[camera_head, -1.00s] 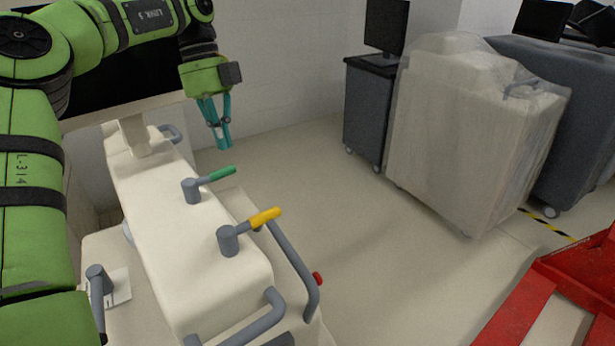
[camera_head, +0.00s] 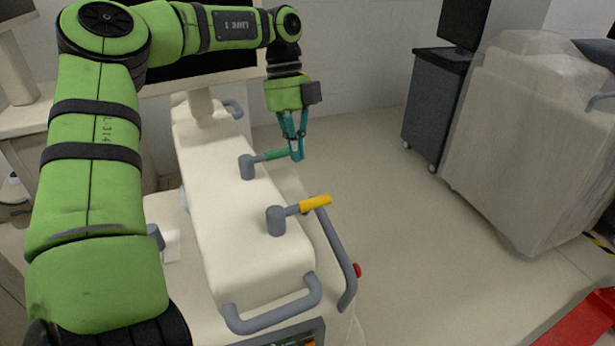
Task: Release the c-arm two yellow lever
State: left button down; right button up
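The yellow lever (camera_head: 315,203) sticks out to the right from a grey post (camera_head: 277,221) on the white C-arm cart (camera_head: 228,215). Behind it, a green lever (camera_head: 275,155) points right from a second grey post (camera_head: 248,167). My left gripper (camera_head: 297,157), with teal fingers, points down at the outer end of the green lever, behind the yellow one and apart from it. Its fingertips lie close together in the picture and overlap the green lever's end; I cannot tell whether they touch it. My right gripper is not in view.
A grey handle (camera_head: 272,314) is at the cart's front, and a long grey rail (camera_head: 337,262) runs along its right side by a red knob (camera_head: 357,270). A covered cart (camera_head: 530,140) and a dark cabinet (camera_head: 436,105) stand right. The floor between is clear.

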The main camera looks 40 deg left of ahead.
aim_at(299, 213)
pick_arm(q)
jog(key=s+d+f+p, duration=0.1)
jog(key=d+f+p, duration=0.1)
jog(key=d+f, duration=0.2)
jog(key=shift+s+d+f, duration=0.15)
jog(key=shift+s+d, duration=0.15)
jog(key=shift+d, duration=0.05)
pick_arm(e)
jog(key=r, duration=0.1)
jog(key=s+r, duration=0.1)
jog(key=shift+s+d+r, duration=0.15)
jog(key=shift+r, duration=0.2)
pick_arm(q)
jog(key=shift+p, duration=0.3)
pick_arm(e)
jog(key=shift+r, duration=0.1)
